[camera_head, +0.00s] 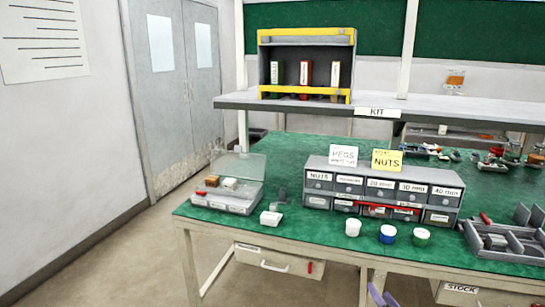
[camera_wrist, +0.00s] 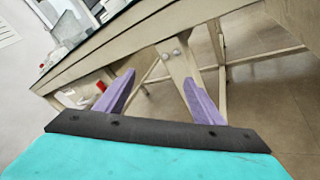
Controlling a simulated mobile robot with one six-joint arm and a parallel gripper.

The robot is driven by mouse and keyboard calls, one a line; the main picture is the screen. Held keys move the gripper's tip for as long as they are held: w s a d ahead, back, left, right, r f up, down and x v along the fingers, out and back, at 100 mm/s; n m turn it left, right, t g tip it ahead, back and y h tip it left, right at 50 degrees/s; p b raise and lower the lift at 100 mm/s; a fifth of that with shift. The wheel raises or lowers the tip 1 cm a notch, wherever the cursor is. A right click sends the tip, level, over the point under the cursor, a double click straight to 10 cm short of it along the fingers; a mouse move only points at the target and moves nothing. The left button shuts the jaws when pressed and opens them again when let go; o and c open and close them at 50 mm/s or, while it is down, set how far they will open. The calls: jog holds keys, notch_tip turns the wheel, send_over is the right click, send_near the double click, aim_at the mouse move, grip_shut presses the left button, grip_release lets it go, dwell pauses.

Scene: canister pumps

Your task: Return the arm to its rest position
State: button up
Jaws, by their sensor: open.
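My gripper (camera_wrist: 160,78) shows in the wrist view with its two purple fingers spread apart and nothing between them. Beyond the fingers are the bench's frame and leg and the floor. In the head view only the purple fingertips (camera_head: 382,297) show at the bottom edge, in front of the bench's front edge. The rest of my arm is out of the head view.
The green bench (camera_head: 300,235) carries a labelled drawer unit (camera_head: 384,186), an open-lidded case (camera_head: 228,196), three small tubs including a white one (camera_head: 352,228), and a grey divided tray (camera_head: 505,242). A shelf above holds a yellow-edged rack (camera_head: 306,36). Floor at left is clear.

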jog(key=s+a+f+m+g+h+p, duration=0.15)
jog(key=a+f+m+g, duration=0.25)
jog(key=a+f+m, duration=0.6)
jog(key=s+a+f+m+g+h, duration=0.2)
jog(key=s+a+f+m+g, duration=0.3)
jog(key=s+f, duration=0.7)
jog(key=s+a+f+m+g, duration=0.2)
jog(key=s+f+m+g, duration=0.15)
jog(key=s, duration=0.45)
jog(key=s+a+f+m+g, duration=0.1)
jog(key=s+f+m+g, duration=0.3)
jog(key=s, duration=0.4)
jog(key=s+a+m+g, duration=0.2)
jog(key=s+m, duration=0.2)
jog(key=s, duration=0.2)
jog(key=s+a+r+m+g+y, duration=0.1)
jog(key=s+a+m+g, duration=0.1)
jog(key=s, duration=0.4)
jog(key=shift+s+r+m+g+p, duration=0.25)
jog(key=shift+m+g+p, duration=0.2)
jog(key=shift+m+g, duration=0.35)
